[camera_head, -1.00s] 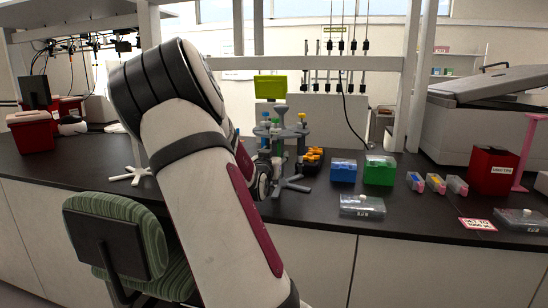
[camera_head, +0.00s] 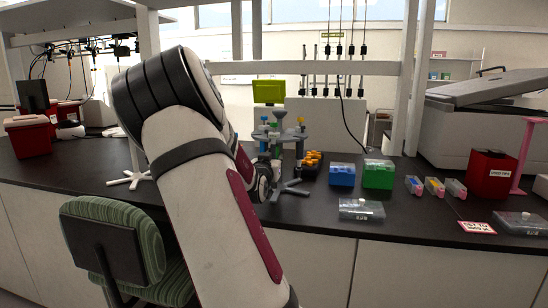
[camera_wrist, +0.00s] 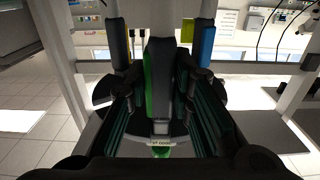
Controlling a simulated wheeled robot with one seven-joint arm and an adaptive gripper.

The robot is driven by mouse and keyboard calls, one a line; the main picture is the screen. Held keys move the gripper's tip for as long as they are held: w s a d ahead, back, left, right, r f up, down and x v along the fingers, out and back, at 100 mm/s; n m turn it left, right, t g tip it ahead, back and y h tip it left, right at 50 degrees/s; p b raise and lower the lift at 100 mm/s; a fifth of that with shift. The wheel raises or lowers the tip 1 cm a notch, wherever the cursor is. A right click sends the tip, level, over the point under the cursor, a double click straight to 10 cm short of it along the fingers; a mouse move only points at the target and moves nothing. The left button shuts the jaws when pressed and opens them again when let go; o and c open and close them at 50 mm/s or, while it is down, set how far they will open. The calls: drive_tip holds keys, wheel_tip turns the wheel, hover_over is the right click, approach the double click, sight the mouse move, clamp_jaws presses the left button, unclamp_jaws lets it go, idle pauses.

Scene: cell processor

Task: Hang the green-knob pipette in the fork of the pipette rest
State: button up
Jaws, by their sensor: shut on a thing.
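The green-knob pipette (camera_wrist: 151,85) stands between the fingers of my gripper (camera_wrist: 165,112) in the wrist view; its body is dark with a green strip. A small label and a round green knob (camera_wrist: 161,153) show at its near end. My gripper is shut on it. In the wrist view, pipettes with blue and yellow strips show beyond my gripper. I cannot make out the fork.
A dark tray with orange items (camera_head: 311,163), a blue box (camera_head: 342,174) and a green box (camera_head: 378,174) stand right of the rest. A clear-lidded box (camera_head: 361,210) lies in front. A green chair (camera_head: 148,240) and a white star-shaped foot (camera_head: 130,180) are at left. Shelf posts rise behind.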

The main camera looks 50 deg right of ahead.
drive_tip(key=shift+r, duration=0.3)
drive_tip(key=p+v, duration=0.2)
drive_tip(key=v, duration=0.7)
drive_tip(key=shift+p, duration=0.4)
drive_tip(key=shift+w, duration=0.1)
